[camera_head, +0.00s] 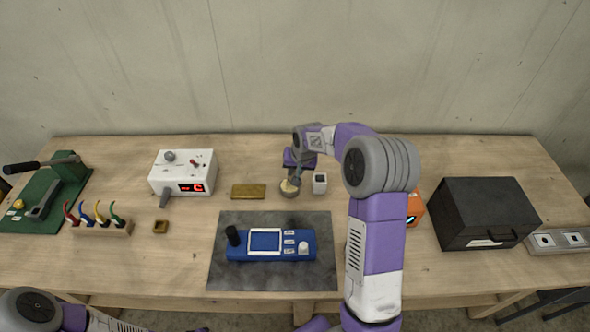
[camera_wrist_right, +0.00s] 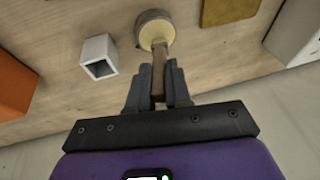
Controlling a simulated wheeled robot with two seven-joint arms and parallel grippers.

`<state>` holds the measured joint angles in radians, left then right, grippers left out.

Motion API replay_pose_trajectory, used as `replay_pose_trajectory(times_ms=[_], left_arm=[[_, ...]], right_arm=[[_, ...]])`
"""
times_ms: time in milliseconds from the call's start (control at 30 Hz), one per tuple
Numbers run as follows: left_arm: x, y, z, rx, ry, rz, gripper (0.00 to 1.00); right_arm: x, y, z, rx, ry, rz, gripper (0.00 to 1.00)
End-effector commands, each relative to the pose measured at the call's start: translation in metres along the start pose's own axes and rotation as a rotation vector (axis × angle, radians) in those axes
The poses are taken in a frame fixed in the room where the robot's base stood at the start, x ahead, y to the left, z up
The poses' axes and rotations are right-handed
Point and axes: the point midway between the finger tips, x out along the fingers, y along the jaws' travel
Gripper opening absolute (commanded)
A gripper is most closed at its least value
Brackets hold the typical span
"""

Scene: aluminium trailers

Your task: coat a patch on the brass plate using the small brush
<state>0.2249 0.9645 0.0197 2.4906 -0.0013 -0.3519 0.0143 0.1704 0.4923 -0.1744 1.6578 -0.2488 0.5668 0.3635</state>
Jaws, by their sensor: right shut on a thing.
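The brass plate (camera_head: 248,191) lies flat on the wooden bench, left of my right gripper (camera_head: 294,178); its edge also shows at the top of the right wrist view (camera_wrist_right: 228,10). My right gripper is shut on the small brush (camera_wrist_right: 158,72), whose brown handle shows between the fingers. The brush's far end is at a round, pale-topped pot (camera_wrist_right: 153,22), which also shows in the head view (camera_head: 289,188). Whether the tip touches the pot's contents, I cannot tell. My left arm shows at the lower left, its gripper out of view.
A hollow white square holder (camera_head: 319,184) stands just right of the pot. A blue device (camera_head: 270,246) lies on a grey mat (camera_head: 225,275) in front. A white box with a red display (camera_head: 183,172) is at left, an orange box (camera_head: 416,205) and black case (camera_head: 483,213) at right.

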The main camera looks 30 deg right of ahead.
Motion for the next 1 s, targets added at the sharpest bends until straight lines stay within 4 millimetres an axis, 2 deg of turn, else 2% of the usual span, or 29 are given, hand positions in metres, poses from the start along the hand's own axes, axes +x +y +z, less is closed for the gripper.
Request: replay_pose_trajectory(times_ms=[100,700,1000], left_arm=[[-0.009,0.003,0.0,0.0,0.0,0.0,0.43],[-0.038,0.014,0.002,0.0,0.0,0.0,0.43],[-0.038,0.014,0.002,0.0,0.0,0.0,0.43]], right_arm=[[-0.013,-0.002,-0.005,0.0,0.002,-0.001,0.0],[-0.058,-0.011,-0.019,0.0,0.004,-0.002,0.0],[-0.059,-0.011,-0.019,0.0,0.004,-0.002,0.0]])
